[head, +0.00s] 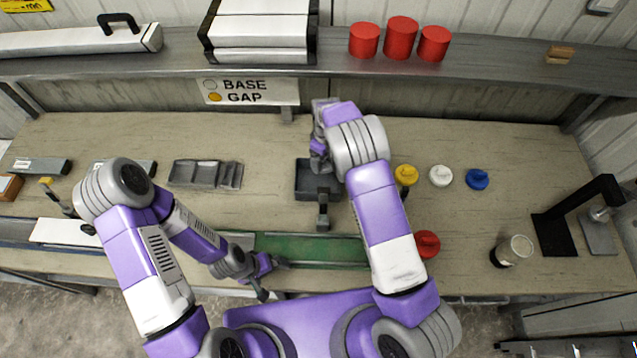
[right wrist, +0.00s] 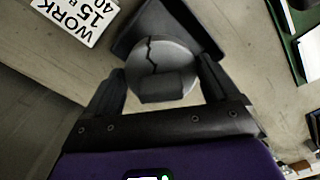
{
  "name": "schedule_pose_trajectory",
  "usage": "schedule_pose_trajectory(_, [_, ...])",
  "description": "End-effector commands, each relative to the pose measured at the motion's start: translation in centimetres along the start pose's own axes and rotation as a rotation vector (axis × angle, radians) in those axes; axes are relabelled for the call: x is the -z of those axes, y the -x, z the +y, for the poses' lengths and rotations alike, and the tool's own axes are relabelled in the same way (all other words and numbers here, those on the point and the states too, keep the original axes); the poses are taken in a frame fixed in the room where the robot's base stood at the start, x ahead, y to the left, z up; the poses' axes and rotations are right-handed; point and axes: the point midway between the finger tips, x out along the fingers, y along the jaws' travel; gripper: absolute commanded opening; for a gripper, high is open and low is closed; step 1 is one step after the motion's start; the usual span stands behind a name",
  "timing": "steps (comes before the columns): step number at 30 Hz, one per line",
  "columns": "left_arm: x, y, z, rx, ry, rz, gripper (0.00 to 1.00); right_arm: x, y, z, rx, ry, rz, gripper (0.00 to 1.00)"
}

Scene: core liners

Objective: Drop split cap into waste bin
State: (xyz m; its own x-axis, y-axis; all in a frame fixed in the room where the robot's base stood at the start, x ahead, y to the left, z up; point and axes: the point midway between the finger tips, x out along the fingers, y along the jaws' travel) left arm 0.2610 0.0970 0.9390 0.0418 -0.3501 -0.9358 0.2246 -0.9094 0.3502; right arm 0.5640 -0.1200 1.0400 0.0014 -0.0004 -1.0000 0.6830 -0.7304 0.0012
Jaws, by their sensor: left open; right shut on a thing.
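The split cap (right wrist: 157,66) is a pale grey round cap with a dark jagged crack across its face. My right gripper (right wrist: 155,88) is shut on it, one finger on each side. Behind the cap in the right wrist view is a dark square bin (right wrist: 140,18), partly covered by the cap. In the head view the dark bin (head: 304,188) is on the bench, and my right gripper (head: 318,158) is over its far side; the cap is hidden there. My left gripper (head: 273,278) is open and empty near the bench's front edge, by the green strip.
Yellow (head: 405,173), white (head: 440,176) and blue (head: 477,179) caps stand right of my right arm, with a red cap (head: 427,244) nearer. A grey divided tray (head: 205,174) lies left of the bin. A jar (head: 512,251) and black stand (head: 554,234) are far right.

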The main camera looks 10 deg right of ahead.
Motion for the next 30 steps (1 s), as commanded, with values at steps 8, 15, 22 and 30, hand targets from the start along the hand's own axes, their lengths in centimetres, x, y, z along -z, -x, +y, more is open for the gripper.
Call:
schedule_pose_trajectory(8, [0.1, -1.7, -0.6, 0.0, 0.0, 0.0, 1.0, 0.0, -3.4, 0.0, 0.001, 0.0, -0.002, 0.46])
schedule_pose_trajectory(15, [0.1, -1.8, -0.7, 0.0, 0.0, 0.0, 1.0, 0.0, -3.6, 0.0, 0.001, 0.0, 0.0, 0.46])
schedule_pose_trajectory(22, [0.1, -1.8, -0.7, 0.0, 0.0, 0.0, 1.0, 0.0, -3.6, 0.0, 0.001, 0.0, 0.0, 1.0])
schedule_pose_trajectory(30, [0.1, -1.9, -0.7, 0.0, 0.0, 0.0, 1.0, 0.1, -2.7, 0.0, 0.0, 0.0, 0.003, 1.0])
